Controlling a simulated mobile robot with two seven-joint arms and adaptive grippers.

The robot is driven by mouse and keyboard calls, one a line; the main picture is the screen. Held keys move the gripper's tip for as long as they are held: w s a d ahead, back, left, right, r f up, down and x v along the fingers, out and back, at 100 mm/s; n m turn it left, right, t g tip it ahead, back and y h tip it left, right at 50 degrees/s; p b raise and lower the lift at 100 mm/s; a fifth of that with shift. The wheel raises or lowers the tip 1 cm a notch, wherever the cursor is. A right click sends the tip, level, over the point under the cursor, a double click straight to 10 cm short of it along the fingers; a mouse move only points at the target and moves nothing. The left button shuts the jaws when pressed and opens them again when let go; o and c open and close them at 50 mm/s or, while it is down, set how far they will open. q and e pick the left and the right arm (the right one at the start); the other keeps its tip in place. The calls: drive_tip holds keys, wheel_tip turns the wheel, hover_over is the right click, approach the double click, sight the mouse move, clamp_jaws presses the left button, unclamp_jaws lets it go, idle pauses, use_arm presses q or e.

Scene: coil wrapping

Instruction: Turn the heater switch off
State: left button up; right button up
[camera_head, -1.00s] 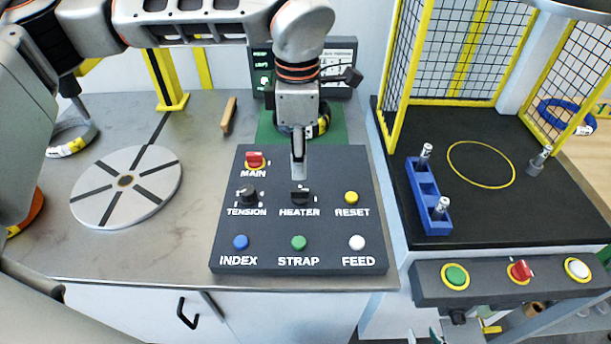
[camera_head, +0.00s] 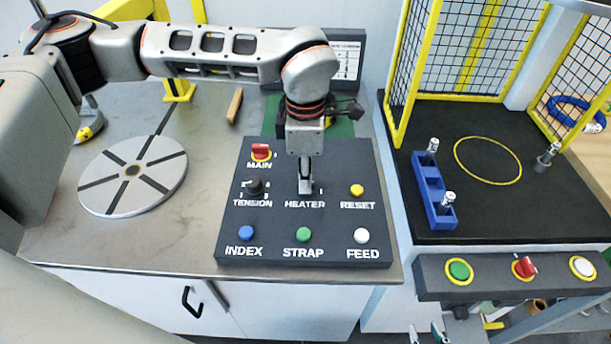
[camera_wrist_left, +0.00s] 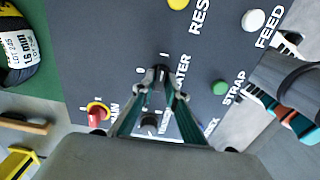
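The heater switch is a black knob on the dark control panel (camera_head: 340,220), above the HEATER label. It is mostly hidden by my left gripper (camera_head: 305,188), which points straight down at it. In the left wrist view my left gripper (camera_wrist_left: 161,78) has its fingertips close together, one on each side of the dark heater switch (camera_wrist_left: 160,70). The marks 0 and I show beside the knob; its exact angle is hidden. Two tips of my right gripper (camera_head: 427,336) show apart at the bottom edge of the head view, away from the panel.
Beside the heater are the red main switch (camera_head: 260,151), the black tension knob (camera_head: 254,187) and the yellow reset button (camera_head: 357,190). Blue, green and white buttons line the front row. A round turntable (camera_head: 134,175) lies left; a fenced black station (camera_head: 480,210) stands right.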

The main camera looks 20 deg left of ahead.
use_arm(q)
drive_tip(key=shift+n, duration=0.3)
clamp_jaws()
drive_tip(key=n, duration=0.4)
drive_tip(key=shift+n+b, duration=0.3)
drive_tip(key=n, duration=0.5)
drive_tip(key=shift+n, duration=0.3)
drive_tip(key=n, duration=0.3)
drive_tip(key=shift+b, duration=0.35)
drive_tip(key=shift+n, duration=2)
drive_tip(key=shift+r, duration=0.1)
drive_tip(key=o, duration=0.7)
unclamp_jaws()
drive_tip(key=shift+c, duration=0.2)
